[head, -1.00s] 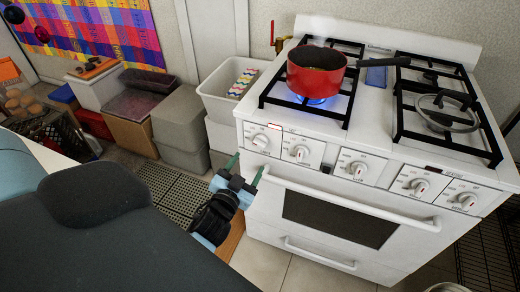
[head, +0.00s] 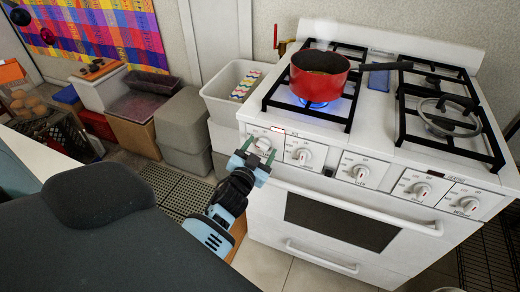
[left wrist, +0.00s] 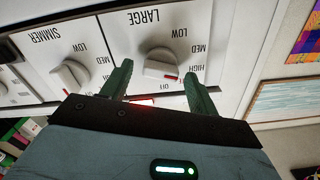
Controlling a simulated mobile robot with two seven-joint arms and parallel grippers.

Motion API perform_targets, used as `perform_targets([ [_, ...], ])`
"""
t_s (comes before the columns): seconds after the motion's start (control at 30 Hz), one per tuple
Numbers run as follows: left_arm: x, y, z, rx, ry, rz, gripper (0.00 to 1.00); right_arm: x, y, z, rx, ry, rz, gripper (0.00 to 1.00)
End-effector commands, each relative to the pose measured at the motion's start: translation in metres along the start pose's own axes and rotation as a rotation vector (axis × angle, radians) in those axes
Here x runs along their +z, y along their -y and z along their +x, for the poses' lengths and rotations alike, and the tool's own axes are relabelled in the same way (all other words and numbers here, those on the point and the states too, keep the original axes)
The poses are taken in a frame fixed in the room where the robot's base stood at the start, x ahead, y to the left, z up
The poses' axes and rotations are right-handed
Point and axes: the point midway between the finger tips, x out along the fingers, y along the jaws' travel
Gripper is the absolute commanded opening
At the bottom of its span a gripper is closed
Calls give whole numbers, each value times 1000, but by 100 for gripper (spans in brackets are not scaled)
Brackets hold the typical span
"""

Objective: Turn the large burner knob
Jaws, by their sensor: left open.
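The large burner knob (left wrist: 160,63) is white with a red mark and sits on a panel printed LARGE, LOW, MED, HIGH and OFF. In the head view it is the leftmost knob (head: 263,143) on the white stove front. My left gripper (head: 258,150) is open in front of it. In the left wrist view the two green fingers (left wrist: 158,72) stand one on each side of the knob, with gaps; I cannot tell whether either touches. The knob's red mark points toward the area between HIGH and OFF. My right gripper is not in view.
The SIMMER knob (left wrist: 70,74) is close beside it. A red pot (head: 320,76) stands over a lit blue flame on the left burner. The oven handle (head: 350,207) runs below the knobs. A white bin (head: 222,104) stands left of the stove.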

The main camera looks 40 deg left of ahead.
Motion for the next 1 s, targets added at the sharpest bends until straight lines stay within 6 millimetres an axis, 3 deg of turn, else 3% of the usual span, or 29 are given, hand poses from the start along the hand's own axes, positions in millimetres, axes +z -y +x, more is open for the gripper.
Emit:
perform_targets([
  [0.23,0,0,0,0,0,0,59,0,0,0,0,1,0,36],
  [0.57,0,0,0,0,0,0,16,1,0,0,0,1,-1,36],
  [1.0,0,-1,0,0,-1,99,15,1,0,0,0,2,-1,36],
])
